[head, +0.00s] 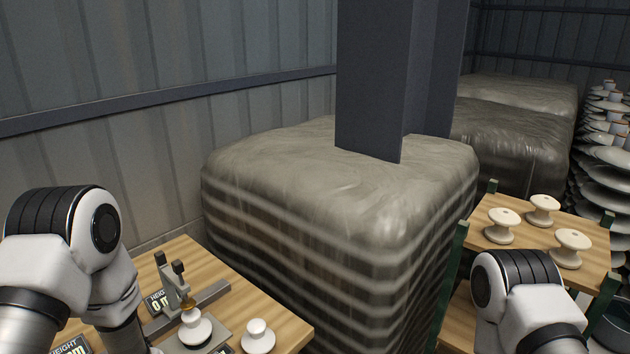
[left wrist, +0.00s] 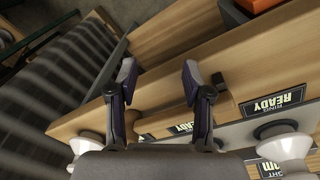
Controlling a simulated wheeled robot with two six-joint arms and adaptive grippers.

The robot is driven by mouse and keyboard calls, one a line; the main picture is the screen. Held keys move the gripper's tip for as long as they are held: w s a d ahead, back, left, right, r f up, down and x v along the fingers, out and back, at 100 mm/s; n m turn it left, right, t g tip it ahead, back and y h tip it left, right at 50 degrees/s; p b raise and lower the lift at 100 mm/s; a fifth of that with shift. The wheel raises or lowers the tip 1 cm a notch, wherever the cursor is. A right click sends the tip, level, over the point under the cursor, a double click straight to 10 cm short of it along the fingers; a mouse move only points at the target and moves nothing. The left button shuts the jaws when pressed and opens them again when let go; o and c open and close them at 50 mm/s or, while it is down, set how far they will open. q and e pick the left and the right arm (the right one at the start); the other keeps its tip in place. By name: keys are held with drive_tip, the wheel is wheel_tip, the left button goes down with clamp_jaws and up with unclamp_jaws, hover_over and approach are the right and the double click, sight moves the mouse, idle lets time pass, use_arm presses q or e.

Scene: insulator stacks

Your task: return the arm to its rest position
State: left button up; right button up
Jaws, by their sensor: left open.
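My left arm (head: 75,245) comes in from the left, bent over the wooden bench (head: 265,305). Its gripper is out of the head view. In the left wrist view my left gripper (left wrist: 158,72) is open with nothing between its fingers, over the wooden bench. My right arm (head: 520,295) is at the lower right; its gripper does not show.
A white insulator (head: 196,329) sits at the gauge stand (head: 172,285); another insulator (head: 258,337) stands right of it. A wrapped pallet (head: 330,200) and dark column (head: 372,80) stand behind. Several insulators (head: 500,228) rest on the right shelf (head: 480,235).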

use_arm(q)
drive_tip(key=s+f+m+g, duration=0.1)
drive_tip(key=s+f, duration=0.2)
drive_tip(key=s, duration=0.6)
drive_tip(key=s+f+m, duration=0.1)
drive_tip(key=s+f, duration=0.2)
drive_tip(key=s, duration=0.5)
wheel_tip(320, 180, down, 11)
drive_tip(key=b, duration=1.2)
drive_tip(key=shift+w+f+y, duration=0.2)
drive_tip(key=shift+w+y, duration=0.1)
drive_tip(key=shift+w, duration=0.15)
